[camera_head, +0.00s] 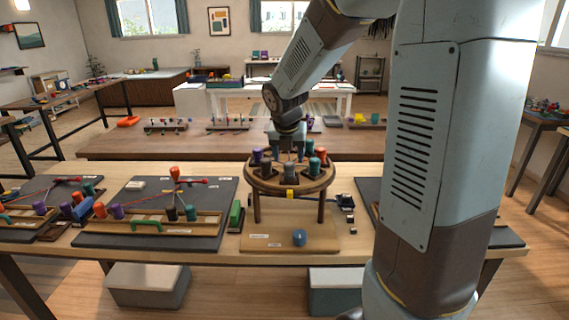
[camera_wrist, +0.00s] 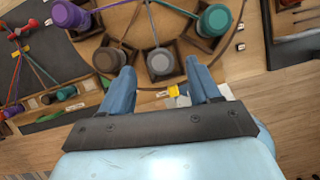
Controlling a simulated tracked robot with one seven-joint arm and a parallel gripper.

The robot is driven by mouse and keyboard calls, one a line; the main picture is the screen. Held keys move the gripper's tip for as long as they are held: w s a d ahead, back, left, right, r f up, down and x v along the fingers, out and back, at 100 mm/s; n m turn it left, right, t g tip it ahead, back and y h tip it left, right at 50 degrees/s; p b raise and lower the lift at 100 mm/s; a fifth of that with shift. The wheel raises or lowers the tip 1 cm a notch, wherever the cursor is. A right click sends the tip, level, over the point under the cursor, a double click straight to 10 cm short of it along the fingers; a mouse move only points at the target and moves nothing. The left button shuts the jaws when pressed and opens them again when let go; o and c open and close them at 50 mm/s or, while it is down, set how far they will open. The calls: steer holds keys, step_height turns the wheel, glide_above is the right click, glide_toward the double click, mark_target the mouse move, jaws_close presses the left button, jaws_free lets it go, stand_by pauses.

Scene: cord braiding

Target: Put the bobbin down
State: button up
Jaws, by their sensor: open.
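The round wooden braiding stand (camera_head: 290,186) stands on the bench, with several bobbins in dark holders around its top. My gripper (camera_head: 288,150) is over the stand, pointing down. In the wrist view my gripper (camera_wrist: 160,68) has its two blue fingers spread apart. A grey bobbin (camera_wrist: 158,62) sits in a dark holder between and just beyond the fingertips, with its cord running up. A brown bobbin (camera_wrist: 108,60) is to its left, a teal bobbin (camera_wrist: 215,20) to its right and a purple bobbin (camera_wrist: 68,14) farther left. Whether a finger touches any bobbin is unclear.
A blue round piece (camera_head: 299,237) is on the wooden board in front of the stand. A yellow marker (camera_head: 290,194) is on the stand's front rim. A dark mat (camera_head: 130,200) with a rack of bobbins lies left, beside a green block (camera_head: 236,214).

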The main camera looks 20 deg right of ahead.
steer(key=v, duration=0.8)
steer(key=s+r+m+t+y, duration=0.1)
steer(key=s+r+m, duration=0.1)
steer(key=s+m, duration=2.2)
steer(key=m, duration=0.7)
steer(key=shift+d+r+t+y, duration=0.25)
steer(key=shift+d+t+y, duration=0.05)
steer(key=shift+d+y, duration=0.1)
